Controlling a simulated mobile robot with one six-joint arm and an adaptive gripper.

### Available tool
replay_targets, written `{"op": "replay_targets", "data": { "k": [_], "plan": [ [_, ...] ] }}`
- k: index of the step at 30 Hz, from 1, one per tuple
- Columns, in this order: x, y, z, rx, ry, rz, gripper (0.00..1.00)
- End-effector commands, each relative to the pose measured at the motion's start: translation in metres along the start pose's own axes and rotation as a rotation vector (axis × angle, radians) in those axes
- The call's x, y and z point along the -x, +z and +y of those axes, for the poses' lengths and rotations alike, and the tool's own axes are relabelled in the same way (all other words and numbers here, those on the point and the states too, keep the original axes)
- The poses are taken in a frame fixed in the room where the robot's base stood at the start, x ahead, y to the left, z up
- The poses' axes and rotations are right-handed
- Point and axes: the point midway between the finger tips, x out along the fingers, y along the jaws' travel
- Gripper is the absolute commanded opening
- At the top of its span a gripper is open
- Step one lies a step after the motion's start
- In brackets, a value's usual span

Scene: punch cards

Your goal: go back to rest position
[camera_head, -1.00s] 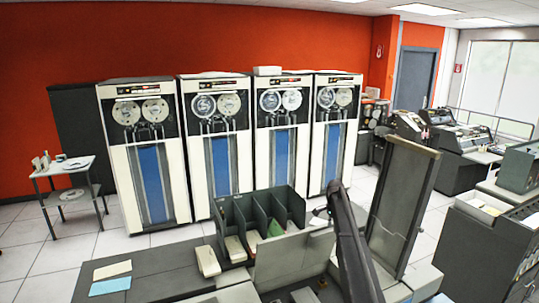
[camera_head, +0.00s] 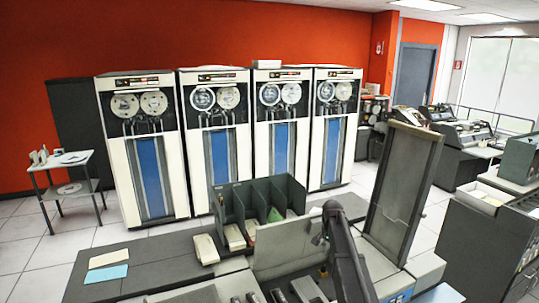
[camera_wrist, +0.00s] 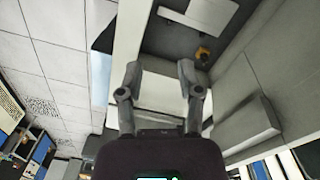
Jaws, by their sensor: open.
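My gripper (camera_wrist: 158,78) is open in the wrist view, with its two fingers apart and nothing held between them. Pale and grey machine surfaces lie beyond the fingers; I cannot tell how far off they are. In the head view my dark arm rises at the lower middle, in front of a grey panel, and its gripper end is small and hard to make out. A dark green card rack (camera_head: 262,207) with several compartments stands behind that panel. A small green item (camera_head: 275,214) shows in one compartment.
White stacks (camera_head: 206,249) lie beside the rack. A cream card (camera_head: 108,258) and a blue card (camera_head: 106,273) lie on the grey desktop at left. A tall framed panel (camera_head: 401,190) stands close to the right of my arm. Tape cabinets (camera_head: 148,150) line the back.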

Motion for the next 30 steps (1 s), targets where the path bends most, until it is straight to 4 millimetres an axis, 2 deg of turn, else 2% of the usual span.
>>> {"op": "replay_targets", "data": {
  "k": [1, 18, 24, 30],
  "plan": [
    [-0.021, 0.027, 0.017, 0.045, -0.002, 0.001, 0.47],
    [-0.126, 0.206, 0.137, 0.569, -0.017, 0.013, 0.47],
    [-0.152, 0.251, 0.171, 0.717, -0.021, 0.018, 0.47],
    [-0.161, 0.269, 0.185, 0.785, -0.022, 0.021, 0.47]
  ]
}}
